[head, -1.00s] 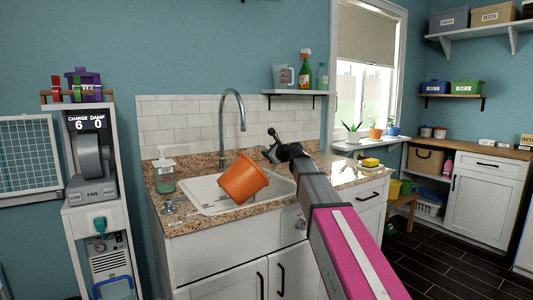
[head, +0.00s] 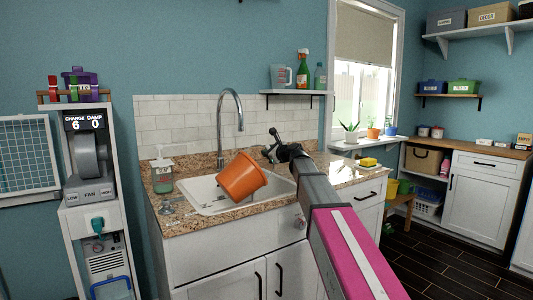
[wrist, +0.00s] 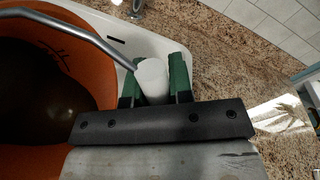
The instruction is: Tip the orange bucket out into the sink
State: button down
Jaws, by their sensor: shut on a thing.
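The orange bucket (head: 240,177) is held tilted over the white sink (head: 208,199). In the wrist view the bucket (wrist: 98,66) shows its open mouth at the left, with a dark brown area inside. Its thin metal handle (wrist: 72,28) runs to a white grip (wrist: 152,78). My gripper (head: 270,150) reaches in from the right. In the wrist view my gripper (wrist: 154,84) has its green fingers shut on the white grip. The sink's rim (wrist: 98,20) shows behind the bucket. I cannot tell whether anything is flowing out.
A curved metal faucet (head: 240,112) rises behind the sink. A soap bottle (head: 162,174) stands left of the sink on the granite counter (head: 187,222). A yellow sponge (head: 369,162) lies at the right. A small shelf (head: 295,92) with bottles hangs above.

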jog(key=shift+w+d+f+m, duration=0.1)
jog(key=shift+w+d+m, duration=0.2)
jog(key=shift+d+m, duration=0.1)
jog(key=shift+w+d+f, duration=0.1)
jog(key=shift+d, duration=0.1)
dwell(0.6)
jog(key=shift+w+d+f+m+y, duration=0.2)
jog(key=shift+d+m, duration=0.1)
jog(key=shift+m, duration=0.1)
jog(key=shift+w+d+f+m+y, duration=0.1)
jog(key=shift+w+d+m, duration=0.05)
jog(key=shift+d+m, duration=0.2)
jog(key=shift+w+d+f, duration=0.1)
jog(key=shift+f, duration=0.05)
dwell(1.5)
jog(key=shift+w+d+f+m, duration=0.35)
jog(key=shift+d+m, duration=0.2)
jog(key=shift+m, duration=0.2)
jog(key=shift+d+f, duration=0.1)
jog(key=shift+f, duration=0.05)
dwell(1.3)
jog(key=shift+w+d+f+m+y, duration=0.3)
jog(key=shift+d+f+m, duration=0.15)
jog(key=shift+m, duration=0.25)
